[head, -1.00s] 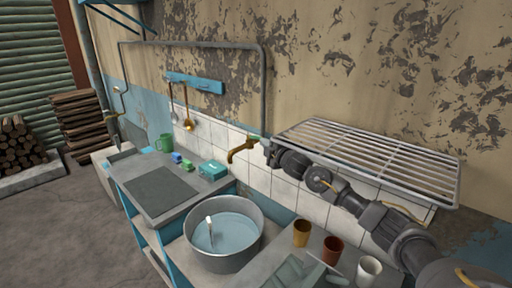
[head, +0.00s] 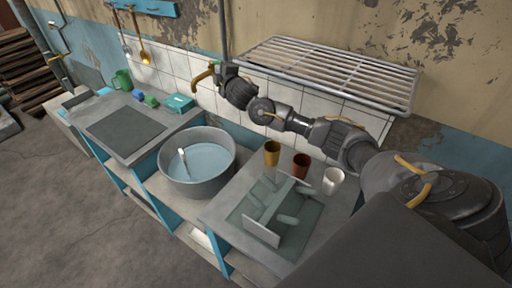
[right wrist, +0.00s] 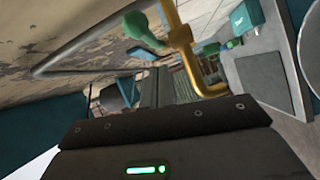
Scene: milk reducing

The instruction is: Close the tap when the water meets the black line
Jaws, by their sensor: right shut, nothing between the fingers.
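The brass tap (head: 205,76) sticks out from the tiled wall above a grey metal tub (head: 164,178). Pale blue water (head: 212,160) stands in the tub below the rim; no stream from the spout can be made out. A white upright gauge (head: 183,157) stands in the water; the black line is too small to make out. My right gripper (head: 221,72) is shut and empty, just right of the tap. In the right wrist view the tap (right wrist: 182,40) and its green handle (right wrist: 145,30) are beyond the fingers (right wrist: 150,90); contact cannot be told. My left gripper is out of view.
A wire rack (head: 330,68) hangs on the wall behind my right arm. Several cups, among them a yellow one (head: 272,152) and a white one (head: 333,180), stand on the counter right of the tub. A dish drainer (head: 262,225) is in front of them. A teal box (head: 179,103) stands left.

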